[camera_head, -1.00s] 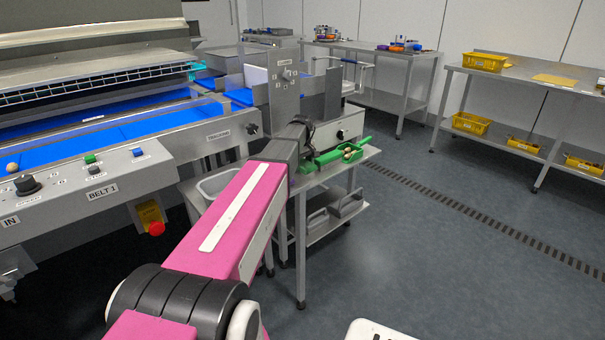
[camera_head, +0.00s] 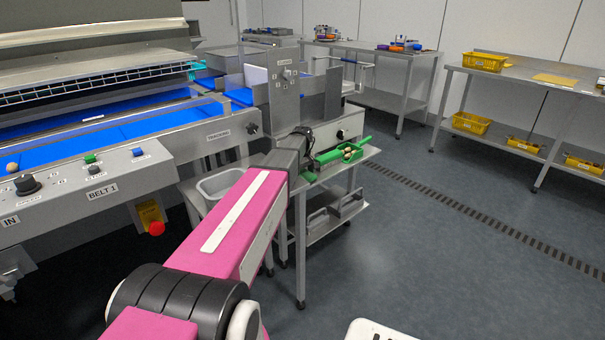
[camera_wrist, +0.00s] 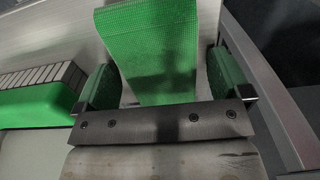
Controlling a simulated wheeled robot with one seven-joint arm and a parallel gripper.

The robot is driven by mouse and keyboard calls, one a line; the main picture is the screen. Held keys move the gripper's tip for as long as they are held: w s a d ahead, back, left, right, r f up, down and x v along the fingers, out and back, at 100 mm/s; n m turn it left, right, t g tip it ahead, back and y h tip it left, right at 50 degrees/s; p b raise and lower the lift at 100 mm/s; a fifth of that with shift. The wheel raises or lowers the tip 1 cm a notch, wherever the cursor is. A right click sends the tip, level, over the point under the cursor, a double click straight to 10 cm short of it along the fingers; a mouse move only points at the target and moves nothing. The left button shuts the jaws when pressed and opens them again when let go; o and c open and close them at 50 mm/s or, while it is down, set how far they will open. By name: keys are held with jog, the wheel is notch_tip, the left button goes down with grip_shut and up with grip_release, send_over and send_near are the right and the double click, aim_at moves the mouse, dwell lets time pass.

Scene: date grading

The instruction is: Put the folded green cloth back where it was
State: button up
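The folded green cloth (camera_wrist: 155,40) shows in the wrist view as a textured green strip over a pale steel surface. My gripper (camera_wrist: 162,78) has its two green-sided fingers wide apart, one at each side of the cloth. A shadow falls across the cloth. In the head view my gripper (camera_head: 308,163) is low at the small steel table, and the cloth cannot be told clearly from the other green parts there.
In the wrist view a green block with grey slats (camera_wrist: 30,107) stands left of my gripper. The belt machine (camera_head: 110,190) is at the left. Open floor lies right.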

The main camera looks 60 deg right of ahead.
aim_at(302, 173)
notch_tip(302, 173, up, 12)
jog(key=shift+r, duration=0.15)
dwell(0.7)
dwell(2.6)
